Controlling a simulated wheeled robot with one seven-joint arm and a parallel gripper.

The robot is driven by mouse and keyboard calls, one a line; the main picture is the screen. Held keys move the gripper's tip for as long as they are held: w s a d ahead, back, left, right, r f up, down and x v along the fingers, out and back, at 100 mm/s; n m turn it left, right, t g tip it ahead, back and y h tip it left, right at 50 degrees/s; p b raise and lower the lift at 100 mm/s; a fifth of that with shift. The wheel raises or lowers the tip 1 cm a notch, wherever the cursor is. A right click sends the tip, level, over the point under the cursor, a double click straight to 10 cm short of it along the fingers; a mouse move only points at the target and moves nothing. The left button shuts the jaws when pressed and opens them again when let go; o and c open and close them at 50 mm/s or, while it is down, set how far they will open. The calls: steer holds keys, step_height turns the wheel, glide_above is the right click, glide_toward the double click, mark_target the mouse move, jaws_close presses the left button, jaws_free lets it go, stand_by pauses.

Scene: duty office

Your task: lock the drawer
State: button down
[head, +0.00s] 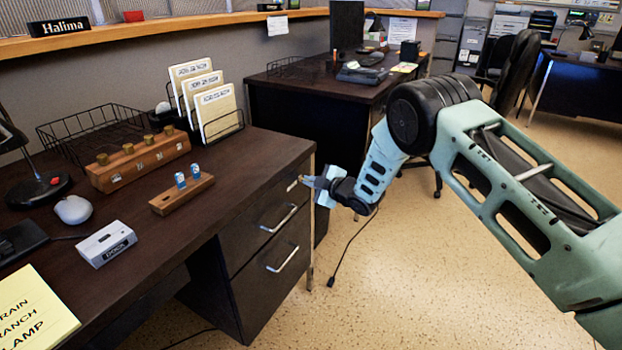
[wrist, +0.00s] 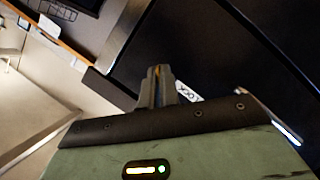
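The desk pedestal has two dark drawers in the head view. The upper drawer (head: 258,222) has a bar handle (head: 278,217) and a small white label (head: 292,186) near its top right; the lower drawer (head: 270,275) has a similar handle. Both fronts look flush. My gripper (head: 309,182) is at the upper drawer's top right corner, close to the label; contact cannot be told. In the wrist view my fingers (wrist: 157,85) are close together with a thin brass-coloured thing (wrist: 157,71) between them, mostly hidden. The label (wrist: 187,91) shows beside the fingertips. No lock is clearly visible.
On the desk are a wooden block with brass knobs (head: 138,162), a small wooden stand (head: 182,194) with two blue-and-white pieces, a card rack (head: 222,130), a mouse (head: 73,210) and a white box (head: 105,244). Open floor (head: 400,270) lies right of the drawers.

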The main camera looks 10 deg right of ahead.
steer(key=shift+w+d+r+m+g+y+p, duration=0.1)
steer(key=shift+m+g+y+p, duration=0.45)
steer(key=shift+m+g+p, duration=0.8)
steer(key=shift+w+d+m+g+y+p, duration=0.1)
steer(key=shift+m+g+y+p, duration=0.5)
steer(key=shift+m, duration=1.35)
steer(key=c, duration=1.6)
jaws_free()
steer(key=shift+c, duration=0.2)
steer(key=p+v, duration=0.1)
steer(key=v, duration=1.6)
steer(key=shift+r, duration=0.2)
steer(key=shift+s, duration=0.1)
